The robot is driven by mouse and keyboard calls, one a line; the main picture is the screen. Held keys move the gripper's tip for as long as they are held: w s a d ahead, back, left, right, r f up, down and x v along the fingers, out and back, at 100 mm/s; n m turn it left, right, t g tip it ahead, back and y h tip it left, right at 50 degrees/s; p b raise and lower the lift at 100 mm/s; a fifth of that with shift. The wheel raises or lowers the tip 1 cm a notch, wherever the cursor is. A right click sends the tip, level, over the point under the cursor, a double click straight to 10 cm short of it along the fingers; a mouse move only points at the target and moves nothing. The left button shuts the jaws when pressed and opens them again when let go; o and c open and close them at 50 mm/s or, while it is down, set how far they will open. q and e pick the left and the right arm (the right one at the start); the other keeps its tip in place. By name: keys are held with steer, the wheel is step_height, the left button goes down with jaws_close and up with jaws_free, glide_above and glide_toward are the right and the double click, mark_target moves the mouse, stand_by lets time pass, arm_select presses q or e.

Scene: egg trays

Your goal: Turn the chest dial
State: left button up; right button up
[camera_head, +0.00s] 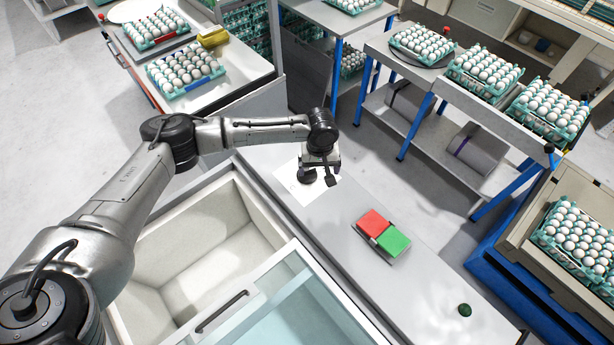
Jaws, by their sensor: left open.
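The chest (190,205) has an open white well at lower left and a grey top ledge running beside it. A white square plate (322,195) lies on that ledge. A dark round knob, which looks like the dial (306,176), sits on the plate. My left gripper (321,174) is open, pointing down over the plate at the right of the dial. It partly covers the plate and dial. I cannot tell whether its fingers touch the dial. My right gripper is out of view.
A red block (373,222) and a green block (393,241) sit on the ledge, with a small dark green round object (464,310) further along. A glass lid (305,305) with a black handle (222,311) covers part of the chest. Egg trays (423,41) stand on surrounding tables.

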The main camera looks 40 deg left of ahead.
mark_target(307, 173)
arm_select(q)
steer(key=w+a+r+n+b, duration=0.2)
steer(key=w+a+n, duration=0.1)
steer(key=a, duration=0.4)
steer(key=shift+n, duration=0.3)
step_height(307, 173, down, 11)
steer(key=shift+f+b, duration=0.15)
steer(key=shift+b, duration=0.15)
steer(key=shift+f, duration=1)
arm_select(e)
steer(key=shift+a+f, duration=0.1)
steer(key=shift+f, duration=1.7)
arm_select(q)
steer(key=shift+a, duration=0.1)
steer(key=shift+c, duration=0.4)
